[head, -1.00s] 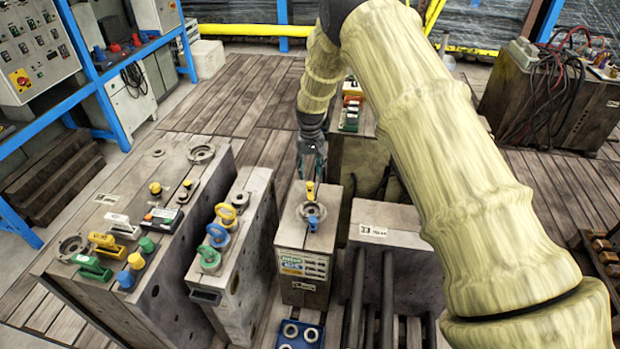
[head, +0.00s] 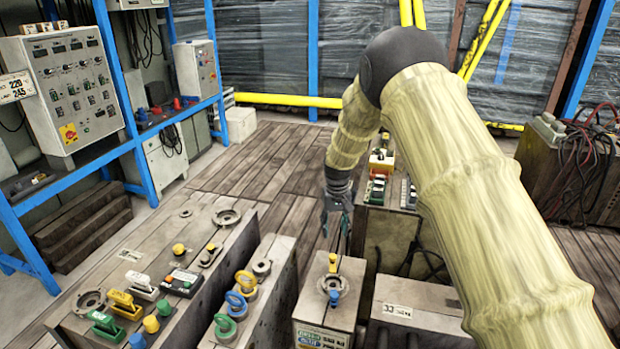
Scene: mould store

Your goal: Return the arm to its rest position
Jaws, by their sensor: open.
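My arm, in a yellowish cover, comes in from the right and bends down at a black elbow. My gripper (head: 338,222) hangs from it, pointing down and open, with nothing seen between its fingers. It is above and behind a small grey mould block (head: 318,306) that carries a ring, a yellow piece (head: 333,262) and a blue piece (head: 334,298). The fingertips look close to the block's far side; the exact gap cannot be told.
Left of the gripper, a block with blue, yellow and green rings (head: 262,318) and a large block (head: 165,235) with coloured handles stand close. A box with small items (head: 376,225) is just right. A blue-framed rack (head: 150,130) stands left. Plank floor (head: 275,165) behind is clear.

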